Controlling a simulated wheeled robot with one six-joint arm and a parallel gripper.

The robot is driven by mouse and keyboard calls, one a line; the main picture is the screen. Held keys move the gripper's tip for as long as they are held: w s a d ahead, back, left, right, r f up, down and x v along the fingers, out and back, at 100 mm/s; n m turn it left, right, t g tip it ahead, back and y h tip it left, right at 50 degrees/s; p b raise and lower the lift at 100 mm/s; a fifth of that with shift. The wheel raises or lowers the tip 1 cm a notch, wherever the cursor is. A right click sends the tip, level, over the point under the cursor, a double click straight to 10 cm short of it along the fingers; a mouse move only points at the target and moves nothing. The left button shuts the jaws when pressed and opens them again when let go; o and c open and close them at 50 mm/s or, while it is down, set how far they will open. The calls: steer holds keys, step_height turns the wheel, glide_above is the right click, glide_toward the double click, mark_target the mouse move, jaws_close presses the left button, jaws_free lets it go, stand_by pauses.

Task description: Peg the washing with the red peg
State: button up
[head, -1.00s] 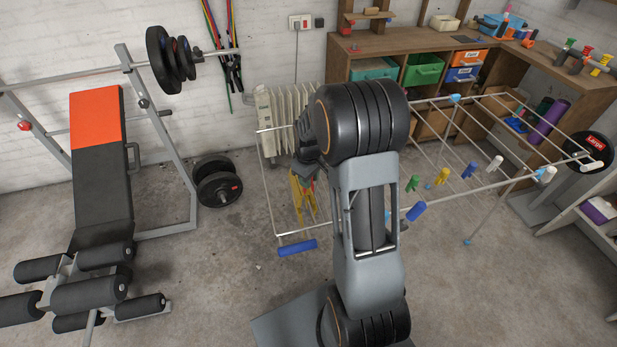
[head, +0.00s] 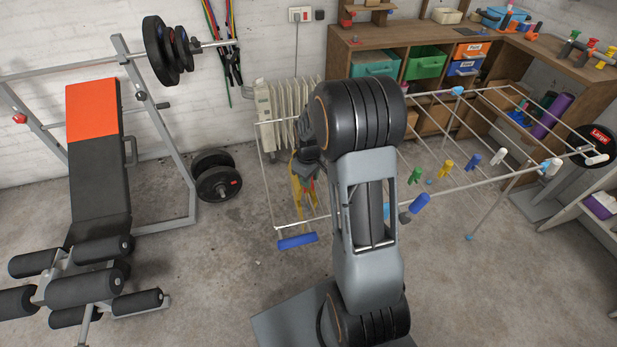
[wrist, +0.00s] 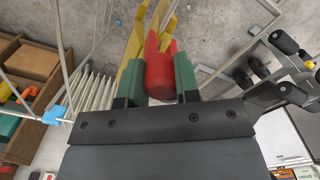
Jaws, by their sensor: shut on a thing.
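The red peg (wrist: 160,75) sits between the green fingers of my gripper (wrist: 160,84) in the wrist view. The gripper is shut on it, and the peg's prongs point away from my wrist. A yellow thing (wrist: 131,75), possibly the washing, lies just beyond and beside the peg; I cannot tell whether they touch. In the head view the yellow thing (head: 299,190) shows below my gripper (head: 306,170), near the left end of the drying rack (head: 275,190). The red peg is hidden there. My arm covers the middle of the rack.
Green (head: 415,175), yellow (head: 445,166), blue (head: 472,158) and white (head: 498,157) pegs sit on the rack's right part. A radiator (head: 283,105) stands behind the rack. A weight bench (head: 98,165) is at left. Open concrete floor (head: 215,280) lies between bench and rack.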

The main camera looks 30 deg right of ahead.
steer(key=shift+f, duration=0.15)
steer(key=shift+f+b, duration=1.75)
steer(key=shift+f, duration=0.45)
steer(key=o, duration=1)
steer(key=shift+r, duration=0.1)
steer(key=shift+c, duration=0.2)
steer(key=shift+r, duration=0.1)
